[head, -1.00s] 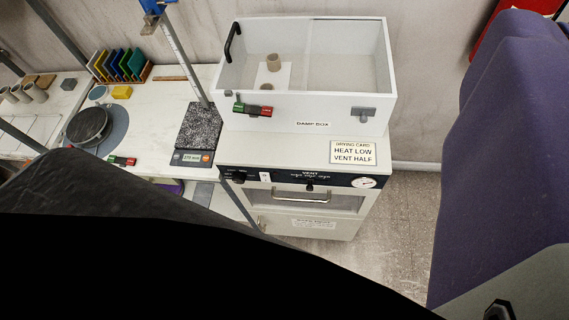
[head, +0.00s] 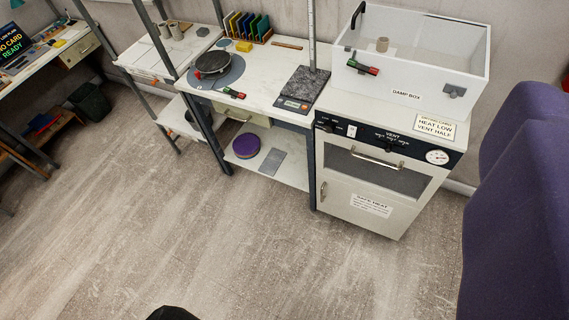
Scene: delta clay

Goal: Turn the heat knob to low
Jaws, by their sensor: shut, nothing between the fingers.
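The heater cabinet (head: 405,218) stands right of the workbench with a black control panel (head: 365,140) along its upper front. The heat knob (head: 328,127) is a small dark knob at the panel's left end. It is too small to read its setting. A vent knob (head: 390,148) sits near the panel's middle, under the word VENT. A drying card (head: 436,128) on the cabinet top reads HEAT LOW, VENT HALF. I do not see my gripper. A dark shape at the bottom edge cannot be made out.
A damp box (head: 408,88) stands on the cabinet. A round dial (head: 437,157) is at the panel's right end. A door handle (head: 377,158) sticks out below the panel. The bench (head: 265,90) is left of it. The floor (head: 250,245) in front is open.

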